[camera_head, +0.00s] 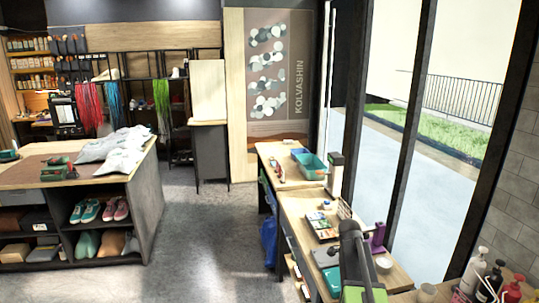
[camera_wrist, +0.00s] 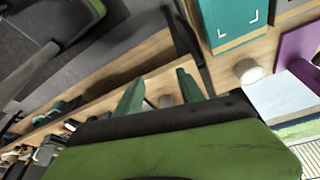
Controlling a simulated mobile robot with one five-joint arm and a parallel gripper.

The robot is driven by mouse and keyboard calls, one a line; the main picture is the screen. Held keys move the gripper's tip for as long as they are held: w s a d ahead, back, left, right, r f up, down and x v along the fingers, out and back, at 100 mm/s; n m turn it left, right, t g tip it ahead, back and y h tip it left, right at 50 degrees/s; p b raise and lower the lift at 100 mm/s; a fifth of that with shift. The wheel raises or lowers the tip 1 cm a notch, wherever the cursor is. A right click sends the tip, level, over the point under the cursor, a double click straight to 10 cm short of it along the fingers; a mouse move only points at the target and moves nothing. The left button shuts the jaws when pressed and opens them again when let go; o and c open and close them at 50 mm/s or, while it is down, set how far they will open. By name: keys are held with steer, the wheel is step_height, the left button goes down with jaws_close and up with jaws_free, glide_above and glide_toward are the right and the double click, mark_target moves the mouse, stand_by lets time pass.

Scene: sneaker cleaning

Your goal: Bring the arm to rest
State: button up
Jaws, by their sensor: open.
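My gripper (camera_wrist: 160,77) shows in the wrist view as two green fingers, spread apart with nothing between them. They point toward a wooden surface with small round items behind the gap. In the head view, my arm (camera_head: 355,255) stands over the near part of the wooden workbench (camera_head: 398,277) at the lower right. The fingertips cannot be made out there.
The workbench holds a teal tub (camera_head: 312,166), a palette-like tray (camera_head: 322,228), a purple item (camera_head: 377,238) and a small white cup (camera_wrist: 249,71). Bottles (camera_head: 475,272) stand at the lower right. A shoe counter (camera_head: 150,200) is at left, with grey floor between.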

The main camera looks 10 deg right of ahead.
steer(key=s+a+f+n+y+b, duration=0.1)
steer(key=s+a+f+n, duration=0.1)
steer(key=a+n, duration=0.8)
steer(key=s+a+f+n+t+y+b, duration=0.1)
steer(key=s+a+n, duration=0.3)
steer(key=a+n, duration=0.7)
steer(key=shift+a+f+y, duration=0.65)
steer(key=shift+a+y, duration=0.15)
steer(key=shift+a, duration=4.05)
steer(key=shift+c, duration=0.4)
